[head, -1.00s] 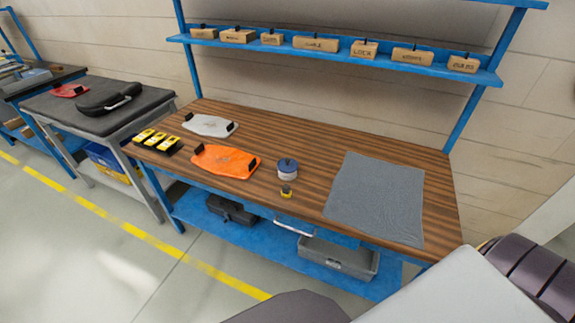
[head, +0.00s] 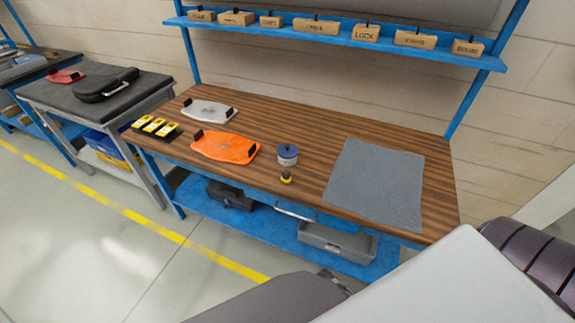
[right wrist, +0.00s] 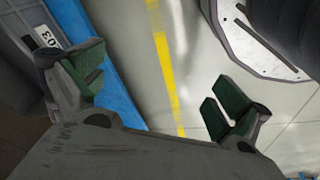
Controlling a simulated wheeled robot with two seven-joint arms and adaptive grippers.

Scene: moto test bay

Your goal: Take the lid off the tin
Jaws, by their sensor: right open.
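The tin (head: 287,159) stands upright on the wooden workbench (head: 305,125), just left of the grey mat. It is short and round, with a pale body and a blue lid (head: 288,150) that has a dark knob on top. The lid is on the tin. My right gripper (right wrist: 155,85) is open in the right wrist view, with nothing between its green-padded fingers. It is over the floor beside the blue lower shelf, away from the tin. My left gripper is not seen.
A small yellow-and-black item (head: 286,178) stands just in front of the tin. A grey mat (head: 376,185) lies to its right, an orange board (head: 225,147) to its left. Labelled boxes line the upper shelf (head: 340,38). A grey bin (head: 337,240) sits below the bench.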

